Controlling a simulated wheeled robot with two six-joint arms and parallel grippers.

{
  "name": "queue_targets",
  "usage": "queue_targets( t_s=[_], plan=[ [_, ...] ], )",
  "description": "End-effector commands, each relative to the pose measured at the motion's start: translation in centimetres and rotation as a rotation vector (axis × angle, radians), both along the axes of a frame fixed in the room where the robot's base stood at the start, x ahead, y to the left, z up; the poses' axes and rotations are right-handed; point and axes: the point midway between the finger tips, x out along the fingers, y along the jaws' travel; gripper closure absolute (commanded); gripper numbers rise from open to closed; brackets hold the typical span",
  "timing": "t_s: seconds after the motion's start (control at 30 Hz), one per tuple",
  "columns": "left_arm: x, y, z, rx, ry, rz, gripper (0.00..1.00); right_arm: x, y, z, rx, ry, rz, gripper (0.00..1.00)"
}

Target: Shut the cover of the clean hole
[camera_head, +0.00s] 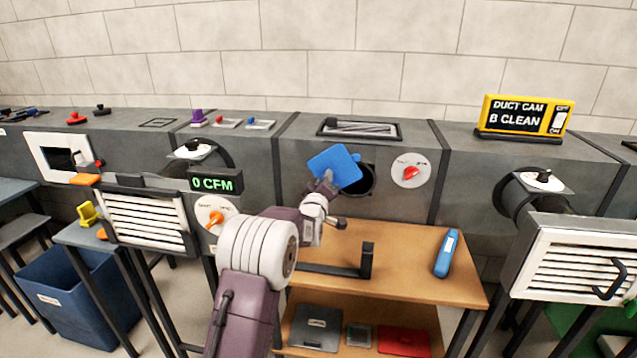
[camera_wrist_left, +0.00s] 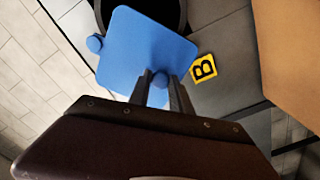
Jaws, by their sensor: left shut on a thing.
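A blue square cover (camera_head: 330,163) with rounded corners stands swung aside at the dark round hole (camera_head: 366,180) in the front of the grey duct, leaving the hole's right part uncovered. In the left wrist view, the cover (camera_wrist_left: 140,45) fills the upper middle, and part of the dark hole (camera_wrist_left: 165,8) shows behind it. A yellow tag (camera_wrist_left: 204,68) marked B is on the duct beside it. My left gripper (camera_head: 325,187) is shut on the blue cover near its lower edge; its fingers (camera_wrist_left: 162,85) show in the wrist view. My right gripper is not in view.
A yellow display (camera_head: 524,116) reads "DUCT CAM B CLEAN". A white dial with a red knob (camera_head: 410,172) is right of the hole. A wooden table (camera_head: 400,270) below holds a black bracket (camera_head: 366,258) and a blue handheld item (camera_head: 446,254). A vent grille (camera_head: 145,222) is at left.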

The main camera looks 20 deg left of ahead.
Motion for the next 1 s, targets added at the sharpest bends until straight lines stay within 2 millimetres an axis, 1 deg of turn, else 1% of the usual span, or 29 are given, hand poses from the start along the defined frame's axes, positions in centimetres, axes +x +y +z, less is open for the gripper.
queue_targets(
  t_s=[0.03, 0.4, 0.7, 1.0],
  plan=[
    [0.1, -0.3, -1.1, -0.04, -0.008, 0.0, 1.0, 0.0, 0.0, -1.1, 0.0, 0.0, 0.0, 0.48],
    [0.7, -3.0, -3.7, -0.384, -0.089, 0.0, 1.0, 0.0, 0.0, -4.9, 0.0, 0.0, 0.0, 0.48],
    [1.3, -5.5, -4.8, -0.643, -0.151, -0.001, 1.0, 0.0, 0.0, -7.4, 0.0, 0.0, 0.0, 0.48],
    [1.8, -7.5, -5.1, -0.831, -0.194, 0.0, 1.0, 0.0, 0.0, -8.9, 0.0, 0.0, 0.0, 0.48]
  ],
)
